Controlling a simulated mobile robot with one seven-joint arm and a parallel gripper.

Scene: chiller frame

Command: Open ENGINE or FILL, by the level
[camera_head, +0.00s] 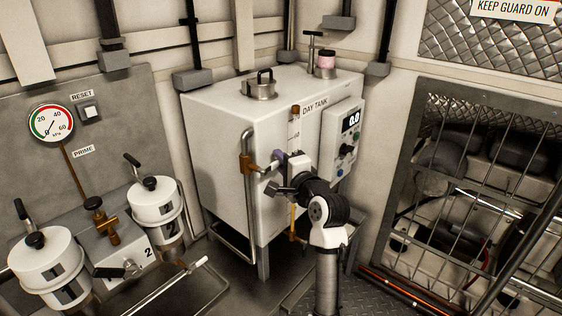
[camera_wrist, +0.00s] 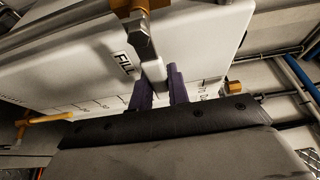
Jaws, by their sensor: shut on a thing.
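The white day tank (camera_head: 215,150) stands in the middle of the head view. A brass valve (camera_head: 248,163) joins the pipe on its left side; in the wrist view its lever (camera_wrist: 153,72) lies beside the FILL label (camera_wrist: 125,64). My gripper (camera_head: 279,161) is at that lever; in the wrist view its purple fingers (camera_wrist: 160,88) are shut around the lever's end. Scale marks (camera_wrist: 97,103) show, but the level is unreadable.
A panel (camera_head: 343,140) on the tank's right side has a display reading 0.0 and knobs. White canisters (camera_head: 50,262) marked 1 and 2 stand at the left, by a pressure gauge (camera_head: 50,123). A mesh guard (camera_head: 480,200) stands at the right. My arm hides part of the tank front.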

